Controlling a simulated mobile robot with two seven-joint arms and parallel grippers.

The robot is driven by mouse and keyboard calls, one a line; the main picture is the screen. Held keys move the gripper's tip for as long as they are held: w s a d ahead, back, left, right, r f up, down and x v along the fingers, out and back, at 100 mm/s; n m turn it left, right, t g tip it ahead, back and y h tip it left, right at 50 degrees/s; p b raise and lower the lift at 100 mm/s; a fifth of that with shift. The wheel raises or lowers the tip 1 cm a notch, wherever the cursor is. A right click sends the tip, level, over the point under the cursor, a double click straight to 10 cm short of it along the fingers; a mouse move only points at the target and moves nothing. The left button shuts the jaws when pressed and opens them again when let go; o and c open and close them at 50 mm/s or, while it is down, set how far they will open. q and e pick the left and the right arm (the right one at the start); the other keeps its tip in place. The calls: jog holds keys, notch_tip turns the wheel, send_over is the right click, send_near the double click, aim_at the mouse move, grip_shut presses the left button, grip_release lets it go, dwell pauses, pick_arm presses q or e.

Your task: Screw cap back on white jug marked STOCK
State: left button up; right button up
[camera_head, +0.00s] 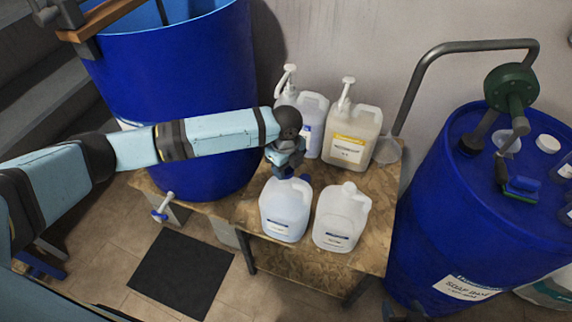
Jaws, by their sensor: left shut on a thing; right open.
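A white, bluish-tinted jug (285,210) stands upright near the front of the wooden table. A second, whiter jug (341,217) stands close to its right, with a pale top. Both have small labels too small to read, so I cannot tell which says STOCK. My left gripper (285,171) points down right above the bluish jug's top. It is shut on a small dark blue thing, seemingly the cap, mostly hidden by the fingers. I cannot tell whether it touches the jug's neck, which is hidden. My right gripper is not in view.
Two pump-topped jugs (351,134) stand behind on the wooden table (378,235). A large open blue drum (180,100) is at left. A blue drum (455,220) with a green pump (510,88) and a curved pipe (430,55) is at right. A dark mat (180,275) lies on the floor.

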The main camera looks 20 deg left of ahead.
dwell(0.5)
pick_arm(q)
jog(key=shift+f, duration=0.5)
jog(key=shift+f+p, duration=0.5)
jog(key=shift+f, duration=0.15)
dwell(1.6)
jog(key=m, duration=0.2)
jog(key=shift+m+p, duration=0.3)
jog(key=shift+p, duration=0.05)
jog(key=m, duration=0.3)
jog(key=shift+f, duration=0.1)
jog(key=m, duration=0.2)
jog(key=shift+m, duration=0.4)
jog(key=m, duration=0.3)
jog(key=shift+s, duration=0.1)
